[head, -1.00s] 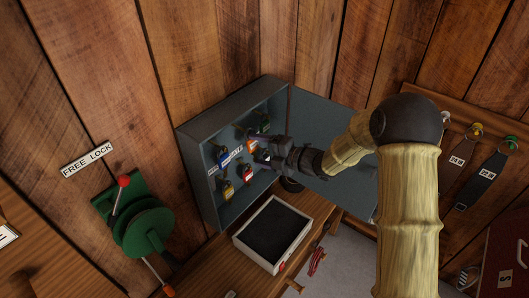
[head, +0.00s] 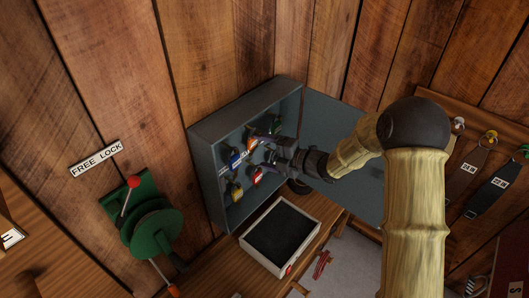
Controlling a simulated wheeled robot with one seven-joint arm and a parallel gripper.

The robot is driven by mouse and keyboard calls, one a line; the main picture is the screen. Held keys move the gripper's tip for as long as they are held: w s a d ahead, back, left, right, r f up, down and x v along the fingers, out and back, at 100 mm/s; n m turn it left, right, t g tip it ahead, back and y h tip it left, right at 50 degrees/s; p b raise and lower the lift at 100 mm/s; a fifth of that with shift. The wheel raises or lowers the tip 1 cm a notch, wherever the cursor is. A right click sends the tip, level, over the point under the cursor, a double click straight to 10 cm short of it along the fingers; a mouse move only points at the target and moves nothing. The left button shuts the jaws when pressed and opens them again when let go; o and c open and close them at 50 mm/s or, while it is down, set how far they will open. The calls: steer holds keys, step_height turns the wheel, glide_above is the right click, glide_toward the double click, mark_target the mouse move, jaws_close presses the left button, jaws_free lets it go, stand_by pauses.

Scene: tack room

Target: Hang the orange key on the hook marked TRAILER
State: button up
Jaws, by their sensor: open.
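The orange key (head: 253,142) shows as a small orange patch inside the grey wall cabinet (head: 225,122), just left of my gripper (head: 272,151). My gripper reaches into the cabinet from the right. It is open, with its fingertips close to the key. I cannot tell whether the key touches a finger or sits on a hook. The hook marked TRAILER cannot be picked out, as the labels on the cabinet's back are too small to read and partly hidden by keys and my gripper.
A blue-tagged key (head: 234,160), a yellow one (head: 236,191) and a red one (head: 256,176) hang nearby. The cabinet door (head: 335,150) stands open at right. A dark-lined tray (head: 281,238) lies below. A green winch lever (head: 150,225) is at left.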

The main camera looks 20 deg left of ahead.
steer(key=shift+w+d+r, duration=0.2)
steer(key=shift+w+r, duration=0.05)
steer(key=shift+r, duration=0.2)
steer(key=shift+d, duration=0.25)
steer(key=b+v, duration=0.5)
steer(key=v, duration=1.1)
steer(key=shift+s+d+f+b, duration=0.15)
steer(key=shift+s+d+b, duration=0.1)
steer(key=shift+s+b, duration=0.15)
steer(key=shift+w, duration=0.15)
